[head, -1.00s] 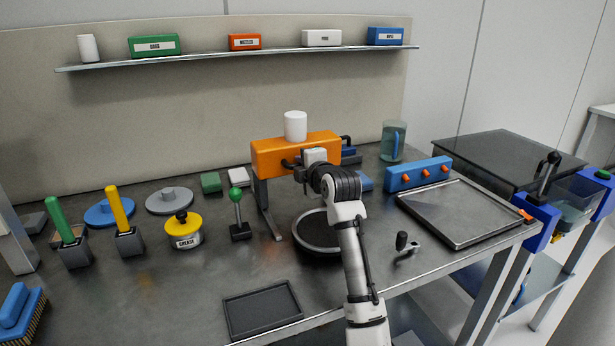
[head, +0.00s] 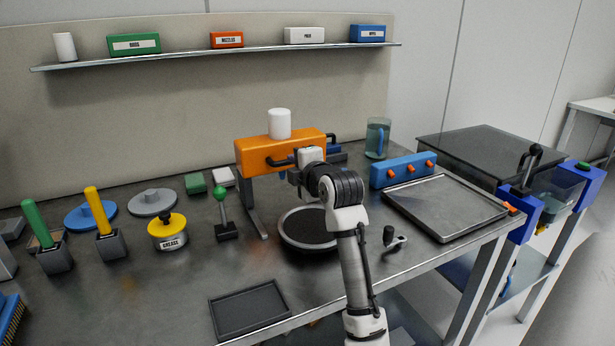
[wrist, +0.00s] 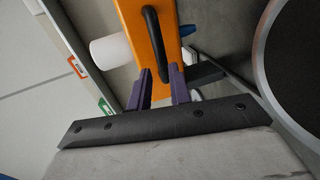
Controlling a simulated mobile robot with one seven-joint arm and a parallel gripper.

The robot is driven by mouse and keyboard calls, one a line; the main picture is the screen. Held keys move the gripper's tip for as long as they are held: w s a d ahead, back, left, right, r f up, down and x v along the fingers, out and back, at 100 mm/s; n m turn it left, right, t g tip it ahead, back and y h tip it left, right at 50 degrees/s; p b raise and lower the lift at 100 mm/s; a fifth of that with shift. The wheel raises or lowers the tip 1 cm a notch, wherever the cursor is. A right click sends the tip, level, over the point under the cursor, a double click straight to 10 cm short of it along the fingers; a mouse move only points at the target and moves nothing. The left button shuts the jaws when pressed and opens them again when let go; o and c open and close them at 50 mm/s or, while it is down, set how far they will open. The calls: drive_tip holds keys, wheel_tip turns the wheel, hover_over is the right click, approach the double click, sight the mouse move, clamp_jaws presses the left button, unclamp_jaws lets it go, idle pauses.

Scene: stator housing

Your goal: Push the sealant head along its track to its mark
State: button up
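The sealant head appears to be the orange block (head: 262,157) with a white canister (head: 280,124) on top, on a grey stand above a round dark plate (head: 308,228). Its dark front handle (head: 280,162) is partly hidden by my gripper in the head view. In the wrist view the orange face (wrist: 165,15) bears this black handle (wrist: 152,35). My gripper (wrist: 160,72) is at the handle's near end, fingers apart with a gap wider than the bar. Whether a finger touches the bar is unclear. I cannot make out the track or its mark.
A green-knobbed lever (head: 221,200) and a yellow grease tin (head: 168,232) stand left of the stand. A blue block with orange knobs (head: 403,170) and a metal tray (head: 445,206) lie to the right. A small black-knobbed crank (head: 391,239) sits near the front edge.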

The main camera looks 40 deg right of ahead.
drive_tip(key=b+v, duration=0.1)
drive_tip(key=v, duration=0.7)
drive_tip(key=shift+s, duration=0.1)
idle(0.5)
